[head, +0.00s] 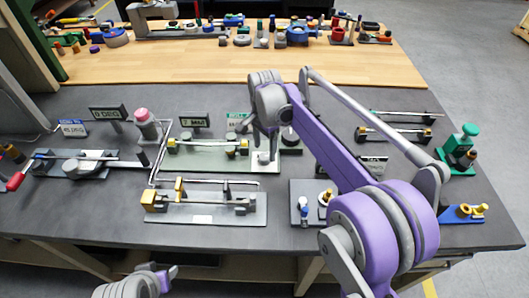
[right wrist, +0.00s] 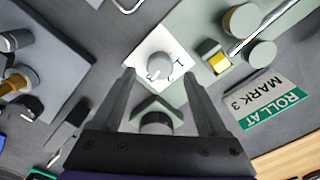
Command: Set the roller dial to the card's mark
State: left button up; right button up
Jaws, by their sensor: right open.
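The card (right wrist: 262,103) with a green strip reads "ROLL AT MARK 3" in the right wrist view; it also stands behind the roller fixture in the head view (head: 237,120). A grey knob (right wrist: 159,66), which looks like the roller dial, sits on a white square plate (right wrist: 146,46) with a small mark printed beside it. My right gripper (right wrist: 160,76) is open, with the knob showing between its fingertips; I cannot tell whether they touch it. In the head view my right gripper (head: 266,143) hangs over the plate. My left gripper (head: 167,275) is at the bottom edge, its jaws unclear.
The pale green roller fixture (head: 205,158) with a rod lies beside the dial. A grey bent pipe (head: 155,165) and a grey rod fixture (head: 220,213) are nearby. A green-topped device (head: 462,142) stands at right. Several tools lie on the wooden bench (head: 200,62) behind.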

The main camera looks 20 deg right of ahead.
aim_at(265, 156)
pick_arm(q)
jog(key=shift+r, duration=0.35)
pick_arm(e)
notch_tip(265, 156, up, 8)
jog(key=shift+f, duration=0.2)
jog(key=shift+f, duration=0.1)
